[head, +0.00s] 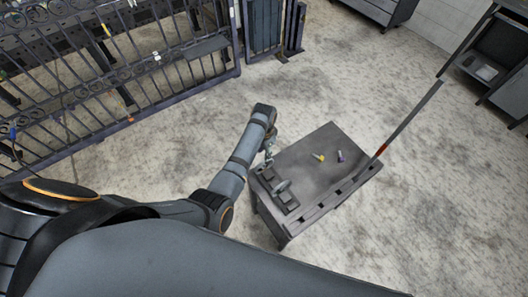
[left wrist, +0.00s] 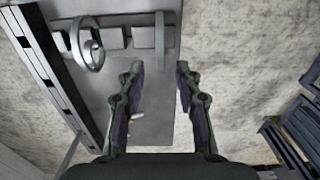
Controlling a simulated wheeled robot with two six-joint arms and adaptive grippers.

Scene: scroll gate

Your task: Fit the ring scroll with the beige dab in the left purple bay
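Two ring scrolls stand in dark blocks along the near left end of the workbench (head: 318,150). One ring scroll shows its round face in the left wrist view (left wrist: 88,44); the other (left wrist: 160,40) is seen edge-on. No beige dab can be made out on either. In the head view the left gripper (head: 268,157) hangs at the bench's left edge, partly hidden by my arm. The iron gate (head: 130,70) stands at left; a purple bay cannot be made out. My right gripper is not in view.
A small yellow-tipped item (head: 319,157) and a small dark item (head: 340,156) lie on the bench. A long bar with a red mark (head: 410,120) slants up at the bench's right. Shelving (head: 490,70) stands at far right. The floor between gate and bench is clear.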

